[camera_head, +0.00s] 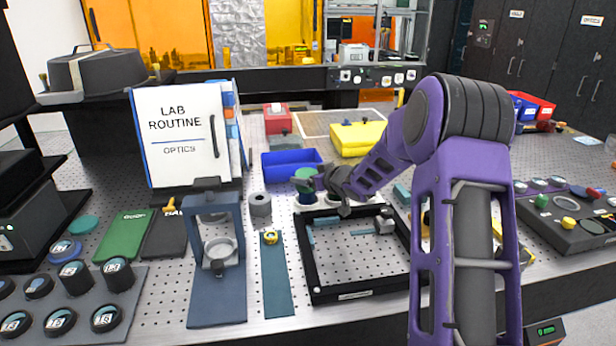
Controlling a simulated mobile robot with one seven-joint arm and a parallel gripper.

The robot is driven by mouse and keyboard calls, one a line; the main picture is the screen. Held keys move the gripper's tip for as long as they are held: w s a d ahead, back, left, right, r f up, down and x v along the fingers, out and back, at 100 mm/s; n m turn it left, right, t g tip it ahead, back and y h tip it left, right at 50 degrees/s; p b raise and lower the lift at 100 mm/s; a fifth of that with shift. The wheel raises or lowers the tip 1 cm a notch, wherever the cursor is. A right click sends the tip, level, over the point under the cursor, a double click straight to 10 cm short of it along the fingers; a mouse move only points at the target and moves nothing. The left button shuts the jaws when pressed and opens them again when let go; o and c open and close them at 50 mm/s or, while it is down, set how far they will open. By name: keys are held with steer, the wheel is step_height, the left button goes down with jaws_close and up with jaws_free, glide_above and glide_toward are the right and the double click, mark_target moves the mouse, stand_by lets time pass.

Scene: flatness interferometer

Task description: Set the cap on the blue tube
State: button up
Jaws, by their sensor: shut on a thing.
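My gripper (308,183) is at the middle of the bench, at the end of my purple arm, small in this view. It is shut on a green round cap (305,173). Directly below the cap is the dark blue tube (306,198), upright in a pale holder just behind the black square frame. The cap appears in line with the tube's top. My fingers cover the place between them, so I cannot tell whether cap and tube touch.
A black square frame (312,279) lies in front of the holder. A blue bin (291,165) and a yellow case (357,138) stand behind. A grey ring (260,205) and a blue upright stand (217,297) are to the left. My forearm hides part of the right side.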

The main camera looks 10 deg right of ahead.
steer(key=shift+f, duration=0.15)
steer(key=o, duration=1.2)
steer(key=shift+c, duration=0.2)
steer(key=p+v, duration=0.2)
steer(key=v, duration=1.5)
steer(key=shift+s+d, duration=0.15)
